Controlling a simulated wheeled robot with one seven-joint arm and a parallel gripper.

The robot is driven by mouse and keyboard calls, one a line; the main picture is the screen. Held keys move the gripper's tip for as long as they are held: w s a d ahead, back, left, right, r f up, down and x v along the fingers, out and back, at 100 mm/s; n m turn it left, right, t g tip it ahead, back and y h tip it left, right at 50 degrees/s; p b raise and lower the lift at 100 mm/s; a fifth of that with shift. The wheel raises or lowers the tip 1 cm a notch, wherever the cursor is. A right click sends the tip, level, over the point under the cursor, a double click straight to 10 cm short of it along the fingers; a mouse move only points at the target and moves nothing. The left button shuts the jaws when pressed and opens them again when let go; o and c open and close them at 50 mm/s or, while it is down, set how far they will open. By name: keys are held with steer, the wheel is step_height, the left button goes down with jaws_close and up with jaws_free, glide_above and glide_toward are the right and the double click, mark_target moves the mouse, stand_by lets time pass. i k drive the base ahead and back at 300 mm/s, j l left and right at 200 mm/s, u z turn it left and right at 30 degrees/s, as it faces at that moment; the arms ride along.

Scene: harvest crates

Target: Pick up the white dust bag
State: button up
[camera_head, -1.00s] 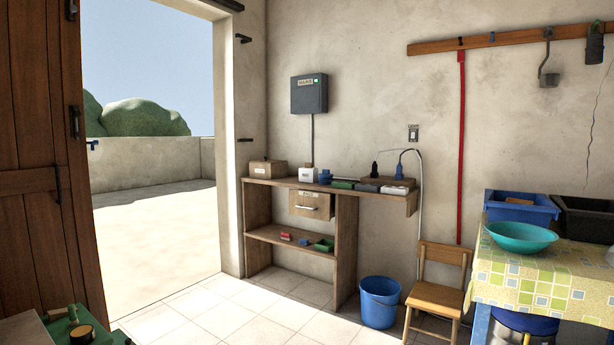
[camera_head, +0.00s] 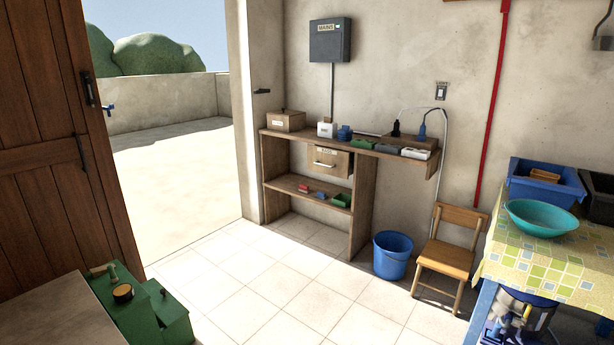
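A small white item (camera_head: 326,130) with a dark label stands on the top of the wooden workbench, between a cardboard-brown box and a small blue item. It may be the white dust bag, but it is too small to tell. A flat white-topped item (camera_head: 414,153) lies at the right end of the same bench top. My gripper is not in view.
The wooden workbench (camera_head: 362,190) stands against the back wall. A blue bucket (camera_head: 392,258) and wooden chair (camera_head: 447,256) stand right of it. A cloth-covered table (camera_head: 530,268) is at right, a green machine (camera_head: 130,315) at lower left. The tiled floor between is clear.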

mark_target(327, 129)
steer(key=i, duration=1.5)
steer(key=i+l, duration=0.1)
steer(key=i, duration=1.45)
steer(key=i+u, duration=0.1)
steer(key=i, duration=1.4)
